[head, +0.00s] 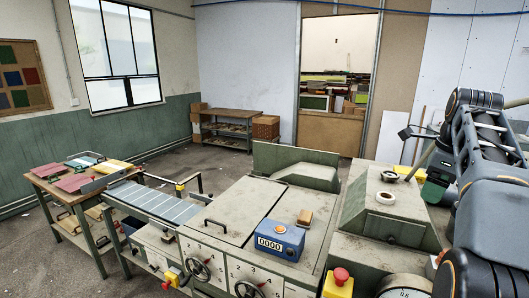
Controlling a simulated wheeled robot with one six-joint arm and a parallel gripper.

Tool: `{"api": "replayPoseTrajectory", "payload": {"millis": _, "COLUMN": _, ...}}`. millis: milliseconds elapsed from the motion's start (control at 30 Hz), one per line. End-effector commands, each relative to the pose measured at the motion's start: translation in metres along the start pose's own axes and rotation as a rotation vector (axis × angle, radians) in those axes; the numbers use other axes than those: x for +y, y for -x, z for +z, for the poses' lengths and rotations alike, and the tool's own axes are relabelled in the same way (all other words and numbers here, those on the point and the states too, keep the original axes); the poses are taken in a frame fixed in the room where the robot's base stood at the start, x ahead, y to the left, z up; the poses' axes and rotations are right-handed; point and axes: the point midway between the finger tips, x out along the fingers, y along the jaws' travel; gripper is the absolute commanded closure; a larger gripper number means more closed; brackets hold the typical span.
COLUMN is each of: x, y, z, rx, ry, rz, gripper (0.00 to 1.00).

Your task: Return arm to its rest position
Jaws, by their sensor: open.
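Links of my own arm (484,145) fill the right edge of the head view, folded up beside the grey-green machine. A rounded joint sits at the top and another low near the bottom edge. The end of the arm and my gripper do not show, so I cannot see the jaws or anything between them.
The feeder machine (230,209) fills the front, with a blue counter box (279,240), handwheels and a red stop button (341,276). A table with coloured boards (72,183) stands left. Open floor lies behind.

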Motion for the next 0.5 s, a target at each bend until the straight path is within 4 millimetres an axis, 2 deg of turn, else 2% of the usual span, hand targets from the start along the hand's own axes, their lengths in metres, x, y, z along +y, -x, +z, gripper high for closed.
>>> {"api": "replayPoseTrajectory", "payload": {"millis": 133, "x": -0.007, "y": -0.026, "z": -0.003, "rx": 0.005, "ry": 0.213, "rz": -0.006, "gripper": 0.21}}
{"api": "replayPoseTrajectory", "payload": {"millis": 267, "x": -0.002, "y": -0.051, "z": -0.002, "rx": 0.013, "ry": 0.493, "rz": -0.025, "gripper": 0.21}}
{"api": "replayPoseTrajectory", "payload": {"millis": 367, "x": 0.016, "y": -0.076, "z": 0.005, "rx": 0.026, "ry": 0.813, "rz": -0.048, "gripper": 0.21}}
{"api": "replayPoseTrajectory", "payload": {"millis": 500, "x": 0.064, "y": -0.114, "z": 0.018, "rx": 0.055, "ry": 1.323, "rz": -0.09, "gripper": 0.21}}
